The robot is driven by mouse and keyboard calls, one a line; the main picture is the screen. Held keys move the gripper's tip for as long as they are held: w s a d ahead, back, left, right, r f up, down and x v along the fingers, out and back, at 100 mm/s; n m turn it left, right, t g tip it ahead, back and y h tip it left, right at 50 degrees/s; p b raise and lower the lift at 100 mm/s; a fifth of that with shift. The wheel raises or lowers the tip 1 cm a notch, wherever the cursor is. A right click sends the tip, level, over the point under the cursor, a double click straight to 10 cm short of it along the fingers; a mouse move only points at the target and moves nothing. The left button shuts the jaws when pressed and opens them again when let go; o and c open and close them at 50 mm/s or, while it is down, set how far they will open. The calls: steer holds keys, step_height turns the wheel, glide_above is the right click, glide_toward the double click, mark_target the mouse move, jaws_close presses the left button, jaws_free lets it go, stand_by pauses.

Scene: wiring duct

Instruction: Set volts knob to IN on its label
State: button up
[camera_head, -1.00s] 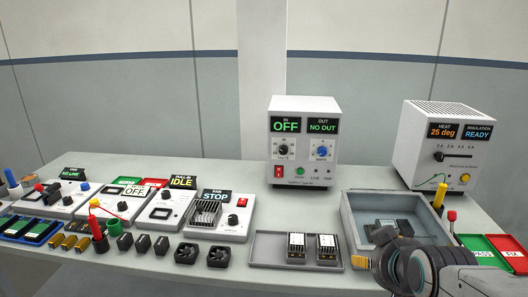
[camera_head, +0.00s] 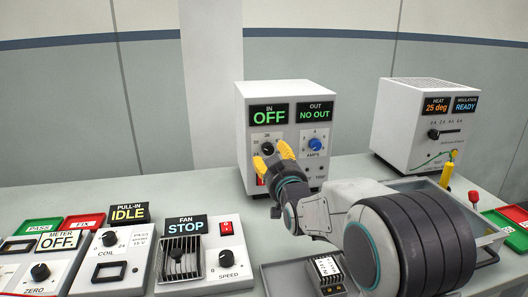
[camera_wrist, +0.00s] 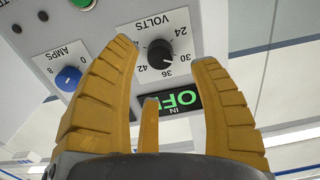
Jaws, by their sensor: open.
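The black volts knob (camera_wrist: 160,50) shows in the wrist view, on a white dial plate with numbers around it; the picture there is upside down. In the head view the volts knob (camera_head: 267,148) sits on the left of the white supply's (camera_head: 285,95) front, beneath the IN display (camera_head: 268,115), which reads OFF. In the wrist view my fingers (camera_wrist: 165,62) stand apart on either side of the knob. Contact with it cannot be told.
The blue amps knob (camera_head: 315,144) is right of the volts knob, under a display reading NO OUT. A red switch (camera_head: 261,181) is low on the supply, partly behind my gripper. The heat box (camera_head: 425,120) stands at right. The fan panel (camera_head: 200,250) stands at front left.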

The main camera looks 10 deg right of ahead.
mark_target(269, 151)
steer(key=shift+w+p, duration=0.3)
steer(key=shift+w, duration=2.2)
jaws_close()
